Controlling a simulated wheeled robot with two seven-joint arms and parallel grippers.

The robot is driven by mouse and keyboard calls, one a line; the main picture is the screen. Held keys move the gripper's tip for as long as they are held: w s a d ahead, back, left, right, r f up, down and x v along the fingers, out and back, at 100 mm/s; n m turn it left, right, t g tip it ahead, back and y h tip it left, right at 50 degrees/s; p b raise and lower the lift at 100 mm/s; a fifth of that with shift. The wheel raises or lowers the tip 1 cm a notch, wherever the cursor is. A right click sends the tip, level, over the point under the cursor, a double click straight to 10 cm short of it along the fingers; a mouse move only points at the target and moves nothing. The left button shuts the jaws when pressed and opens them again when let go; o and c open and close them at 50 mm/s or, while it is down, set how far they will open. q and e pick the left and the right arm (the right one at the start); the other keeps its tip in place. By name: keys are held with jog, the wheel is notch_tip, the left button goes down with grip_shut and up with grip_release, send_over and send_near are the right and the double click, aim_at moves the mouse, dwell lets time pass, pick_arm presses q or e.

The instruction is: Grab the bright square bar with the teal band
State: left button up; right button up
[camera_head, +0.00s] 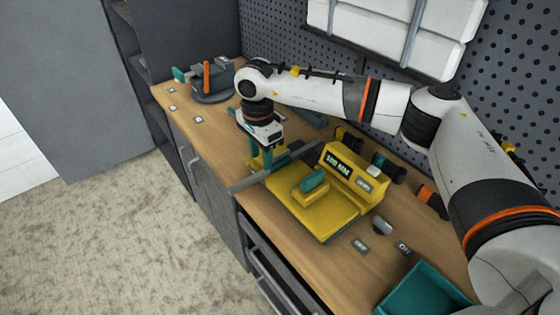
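My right gripper (265,152) points down over the middle of the bar. Its fingertips are small and partly hidden, so I cannot tell whether they are apart or closed on the bar. My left gripper is not in view.
A yellow machine (312,217) marked "100 MM" with a teal handle (314,180) stands beside the bar. A grey vise-like device (210,92) with an orange handle stands at the far end. A teal bin (425,293) is at the near end. A pegboard wall (275,35) backs the bench.

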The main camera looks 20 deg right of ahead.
aim_at(261, 172)
jog(key=f+p, duration=0.1)
jog(key=f, duration=0.2)
jog(key=shift+s+a+f+p, duration=0.2)
jog(key=shift+f+p, duration=0.05)
jog(key=shift+p, duration=0.1)
jog(key=shift+d+f, duration=0.1)
jog(key=shift+f, duration=0.4)
jog(key=shift+c, duration=0.2)
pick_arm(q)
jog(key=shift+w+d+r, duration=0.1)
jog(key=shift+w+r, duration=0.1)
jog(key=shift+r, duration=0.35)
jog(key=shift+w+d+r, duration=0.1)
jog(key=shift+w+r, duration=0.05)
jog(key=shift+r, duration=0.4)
pick_arm(e)
grip_shut()
jog(key=shift+w, duration=0.1)
